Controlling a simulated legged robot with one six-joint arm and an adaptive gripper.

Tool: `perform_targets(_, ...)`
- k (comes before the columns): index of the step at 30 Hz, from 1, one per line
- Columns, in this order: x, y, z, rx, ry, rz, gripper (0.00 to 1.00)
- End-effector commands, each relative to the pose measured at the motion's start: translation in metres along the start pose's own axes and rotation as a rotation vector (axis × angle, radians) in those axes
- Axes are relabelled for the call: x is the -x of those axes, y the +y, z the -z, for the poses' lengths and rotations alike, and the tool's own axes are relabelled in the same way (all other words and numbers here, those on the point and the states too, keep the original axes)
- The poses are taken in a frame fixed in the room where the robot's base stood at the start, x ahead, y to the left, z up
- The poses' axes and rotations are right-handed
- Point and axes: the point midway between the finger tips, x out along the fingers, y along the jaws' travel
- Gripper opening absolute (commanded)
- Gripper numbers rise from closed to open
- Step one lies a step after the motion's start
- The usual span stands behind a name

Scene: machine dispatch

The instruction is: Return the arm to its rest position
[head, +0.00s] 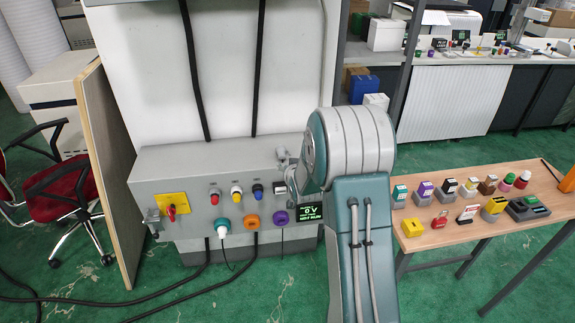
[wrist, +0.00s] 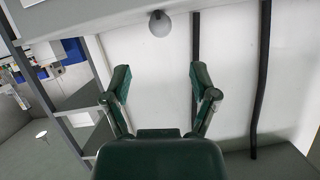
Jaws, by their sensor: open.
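My arm (head: 352,150) rises in front of the grey machine panel (head: 225,165) in the head view, its thick rounded link at the top. My gripper (wrist: 161,84) shows in the wrist view with its two dark green fingers spread wide and nothing between them. Beyond the fingers are the white machine front (wrist: 160,55) and dark vertical cables (wrist: 264,70). In the head view the gripper is mostly hidden behind my arm. The panel's small display (head: 310,212) sits just left of the arm.
The panel carries a red switch on a yellow plate (head: 172,205), coloured buttons and plugs. A wooden table (head: 455,238) with several small labelled items stands right of my arm. A wooden board (head: 105,165) and red chair (head: 65,195) are at left. Black cables cross the green floor.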

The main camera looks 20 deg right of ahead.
Motion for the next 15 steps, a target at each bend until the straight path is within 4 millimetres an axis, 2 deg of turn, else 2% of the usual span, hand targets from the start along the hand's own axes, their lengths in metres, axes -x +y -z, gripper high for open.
perform_targets(8, 0.007, -0.003, 0.004, 0.004, -0.005, 0.000, 0.76)
perform_targets(11, 0.023, -0.013, 0.017, 0.018, -0.031, 0.000, 0.76)
perform_targets(15, 0.063, -0.033, 0.038, 0.050, -0.102, -0.002, 0.76)
